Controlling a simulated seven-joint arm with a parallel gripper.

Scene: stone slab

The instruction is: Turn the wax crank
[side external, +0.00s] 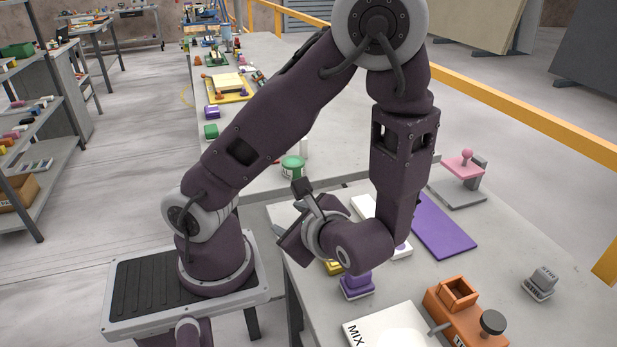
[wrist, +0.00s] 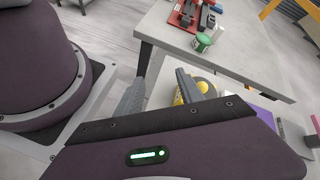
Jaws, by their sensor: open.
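No part in view is clearly labelled as the wax crank. In the side external view an orange box (side external: 459,303) with dark lettering, partly cut off, stands at the front right. It carries a black round knob (side external: 493,322), and a grey lever sits at its left side. My gripper (wrist: 158,94) is open, with its two grey fingers apart and no object visibly held. A yellow round part (wrist: 190,92) shows beside the right finger in the wrist view.
A purple block (side external: 357,285), a white MIX board (side external: 388,331) and a grey stamp-like block (side external: 541,283) lie on the near bench. A purple mat (side external: 443,226) and a pink-topped stand (side external: 463,167) are behind. A green tub (side external: 293,168) stands on the far bench.

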